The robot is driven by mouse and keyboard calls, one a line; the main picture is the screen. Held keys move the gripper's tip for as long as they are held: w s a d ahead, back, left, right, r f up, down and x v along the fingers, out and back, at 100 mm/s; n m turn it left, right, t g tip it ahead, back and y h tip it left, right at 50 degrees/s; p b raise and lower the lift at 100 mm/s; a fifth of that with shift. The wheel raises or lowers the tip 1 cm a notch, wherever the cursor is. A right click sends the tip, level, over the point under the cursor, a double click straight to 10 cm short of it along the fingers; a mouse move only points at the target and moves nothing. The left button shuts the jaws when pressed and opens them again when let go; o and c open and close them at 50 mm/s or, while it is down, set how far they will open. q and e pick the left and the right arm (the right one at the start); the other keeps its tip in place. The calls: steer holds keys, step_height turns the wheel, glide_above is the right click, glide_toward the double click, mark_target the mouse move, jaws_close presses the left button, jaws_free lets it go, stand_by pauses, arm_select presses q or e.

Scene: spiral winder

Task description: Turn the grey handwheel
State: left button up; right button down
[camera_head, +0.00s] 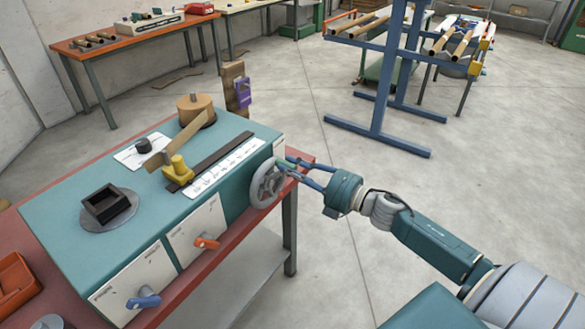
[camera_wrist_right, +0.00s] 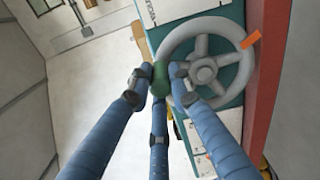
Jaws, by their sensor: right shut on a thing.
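The grey handwheel (camera_head: 266,183) is on the right end of the teal winder machine (camera_head: 60,220). It has a rim, spokes and a central hub, and it fills the upper right of the right wrist view (camera_wrist_right: 205,72). A green handle (camera_wrist_right: 160,80) sticks out from its rim. My right gripper (camera_head: 290,167) reaches in from the right, and its blue fingers (camera_wrist_right: 161,84) are closed around the green handle. The fingers partly hide the handle. My left gripper does not show in either view.
The machine stands on a red-topped bench (camera_head: 225,238). Its front has an orange lever (camera_head: 207,242) and a blue lever (camera_head: 143,299). On top are a yellow piece (camera_head: 178,171) and a black square cup (camera_head: 105,203). A blue rack (camera_head: 380,90) stands behind; the floor between is clear.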

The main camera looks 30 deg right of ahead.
steer(key=c, duration=1.6)
jaws_free()
steer(key=shift+a, duration=0.1)
steer(key=v, duration=1.2)
steer(key=shift+f, duration=0.1)
